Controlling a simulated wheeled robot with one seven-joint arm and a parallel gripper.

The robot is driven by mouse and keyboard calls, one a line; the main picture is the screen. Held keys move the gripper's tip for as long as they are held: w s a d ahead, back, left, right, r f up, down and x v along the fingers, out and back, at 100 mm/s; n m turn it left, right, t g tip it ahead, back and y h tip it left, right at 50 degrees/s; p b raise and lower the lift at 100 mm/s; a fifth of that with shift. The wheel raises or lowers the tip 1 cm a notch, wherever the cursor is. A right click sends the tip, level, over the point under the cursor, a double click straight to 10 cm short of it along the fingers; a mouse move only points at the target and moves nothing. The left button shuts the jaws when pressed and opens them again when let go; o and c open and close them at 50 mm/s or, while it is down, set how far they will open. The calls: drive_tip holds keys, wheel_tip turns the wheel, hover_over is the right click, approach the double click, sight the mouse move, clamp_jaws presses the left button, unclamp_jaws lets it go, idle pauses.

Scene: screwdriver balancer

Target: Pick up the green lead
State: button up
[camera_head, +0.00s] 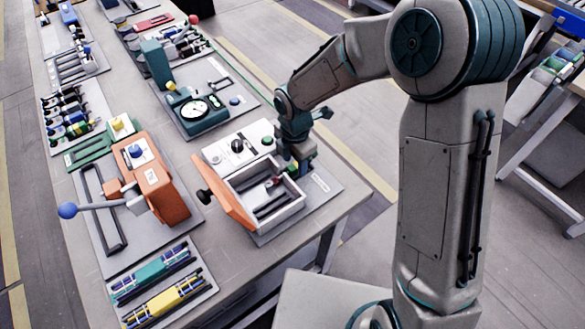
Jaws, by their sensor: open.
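My gripper (284,178) is over the right part of an open white box (264,222) on the bench, pointing down. It is open, and its fingers are small and partly hidden. I cannot make out a green lead for certain; the gripper and the box walls hide part of the inside. The box's orange lid (230,205) stands open on the left side, with a black knob.
Behind the box is a white panel (222,152) with a black knob and a green button. An orange press (160,190) with a blue-ended lever stands left. A teal gauge unit (200,112) is farther back. Teal and yellow racks (155,272) lie at the front left.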

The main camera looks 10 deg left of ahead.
drive_tip(key=shift+f, duration=0.55)
clamp_jaws()
drive_tip(key=shift+r, duration=0.1)
